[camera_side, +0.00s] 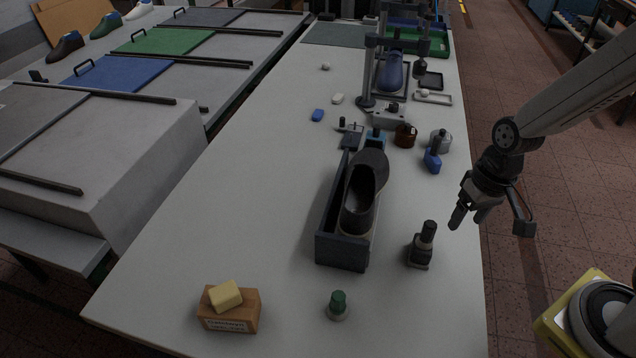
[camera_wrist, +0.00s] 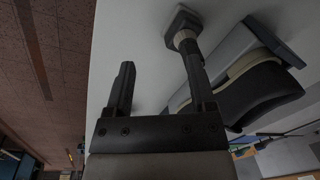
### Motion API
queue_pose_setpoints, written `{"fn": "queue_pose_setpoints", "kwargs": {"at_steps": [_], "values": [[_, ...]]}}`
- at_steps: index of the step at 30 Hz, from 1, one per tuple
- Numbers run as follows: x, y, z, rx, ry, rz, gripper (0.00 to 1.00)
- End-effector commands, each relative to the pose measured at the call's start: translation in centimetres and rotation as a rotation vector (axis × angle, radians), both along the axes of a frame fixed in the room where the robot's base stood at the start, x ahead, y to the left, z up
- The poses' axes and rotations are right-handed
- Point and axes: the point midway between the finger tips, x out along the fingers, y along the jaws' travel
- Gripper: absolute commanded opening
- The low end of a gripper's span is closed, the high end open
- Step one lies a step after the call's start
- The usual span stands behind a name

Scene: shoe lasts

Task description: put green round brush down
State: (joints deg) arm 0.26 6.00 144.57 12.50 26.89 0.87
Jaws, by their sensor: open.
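A small round item with a green top (camera_side: 338,299), which looks like the green round brush, stands upright on the table near its front edge, on a pale grey round base. My gripper (camera_side: 467,217) hangs at the table's right edge, well to the right of and behind the green item. It is open, with nothing between its fingers. In the wrist view my gripper (camera_wrist: 158,56) also shows two spread, empty fingers. I cannot make out the green item in the wrist view.
A black brush-like item (camera_side: 423,248) stands left of my gripper. A grey box (camera_side: 342,252) holds a dark shoe (camera_side: 362,195). A wooden block (camera_side: 229,315) with a yellow piece (camera_side: 225,295) sits front left. The table (camera_side: 230,200) is clear left of the box.

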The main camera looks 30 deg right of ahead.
Motion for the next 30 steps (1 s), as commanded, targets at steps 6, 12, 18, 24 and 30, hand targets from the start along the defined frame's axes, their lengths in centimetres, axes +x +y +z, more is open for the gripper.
{"fn": "queue_pose_setpoints", "kwargs": {"at_steps": [6, 12, 18, 24, 30], "values": [[1.4, -1.4, 1.9, -0.105, -0.157, 0.162, 0.71], [1.7, -1.6, 2.2, -0.129, -0.190, 0.203, 0.71], [1.7, -1.6, 2.2, -0.128, -0.188, 0.201, 0.71], [1.7, -1.6, 2.2, -0.128, -0.188, 0.201, 0.71], [1.7, -1.6, 2.2, -0.128, -0.188, 0.201, 0.71]]}}
